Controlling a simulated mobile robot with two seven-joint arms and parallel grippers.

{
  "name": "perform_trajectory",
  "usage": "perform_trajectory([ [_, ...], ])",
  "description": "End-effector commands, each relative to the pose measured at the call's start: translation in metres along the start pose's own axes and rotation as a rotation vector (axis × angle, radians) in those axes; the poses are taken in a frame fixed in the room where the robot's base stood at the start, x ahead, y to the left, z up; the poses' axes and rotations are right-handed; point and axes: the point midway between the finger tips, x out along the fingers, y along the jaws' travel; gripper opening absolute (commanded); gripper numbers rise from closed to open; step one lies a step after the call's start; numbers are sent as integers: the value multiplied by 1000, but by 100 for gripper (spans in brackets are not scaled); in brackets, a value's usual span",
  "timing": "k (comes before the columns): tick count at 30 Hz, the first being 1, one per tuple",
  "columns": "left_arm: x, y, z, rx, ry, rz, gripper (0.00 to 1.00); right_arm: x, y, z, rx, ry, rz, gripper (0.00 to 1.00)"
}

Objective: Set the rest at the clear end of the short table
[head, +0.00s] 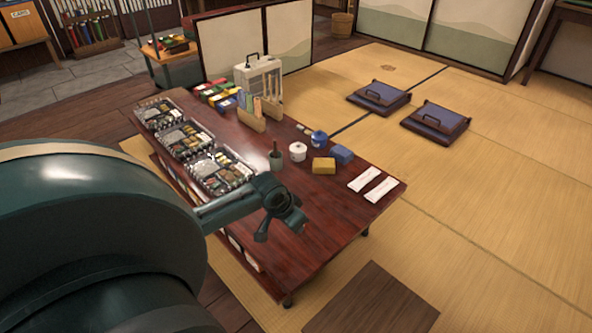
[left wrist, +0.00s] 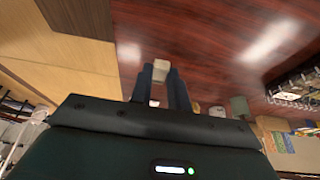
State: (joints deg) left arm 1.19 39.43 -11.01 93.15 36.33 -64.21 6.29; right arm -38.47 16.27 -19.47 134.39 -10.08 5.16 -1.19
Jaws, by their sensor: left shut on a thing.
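The short table (head: 335,215) is long, low and of dark red wood. Its near end is bare apart from two white paper slips (head: 364,179) at the right edge. My left gripper (head: 280,222) hangs over the near part of the table. In the left wrist view its two dark fingers (left wrist: 161,72) are shut on a small pale block, the rest (left wrist: 160,66), at their tips. The rest cannot be made out in the head view. I cannot tell its exact height above the wood. My right gripper is not in view.
Several lunch boxes (head: 222,170) line the table's left edge. A dark cup (head: 275,161), white pot (head: 297,152), blue pot (head: 319,138), yellow block (head: 323,167) and blue block (head: 341,154) stand mid-table. Cushions (head: 435,121) lie on the tatami behind.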

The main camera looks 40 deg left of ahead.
Motion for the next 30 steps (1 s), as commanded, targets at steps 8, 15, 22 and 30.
perform_trajectory([
  [8, 40, 1, 16, 0, -1, 1, 0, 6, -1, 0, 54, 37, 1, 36],
  [15, 74, 2, 31, -1, -2, 1, 0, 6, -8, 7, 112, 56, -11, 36],
  [22, 79, 1, 32, 1, 1, 0, 0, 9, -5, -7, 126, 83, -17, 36],
  [30, 82, 1, 34, 0, -1, 0, 20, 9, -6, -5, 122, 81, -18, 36],
])
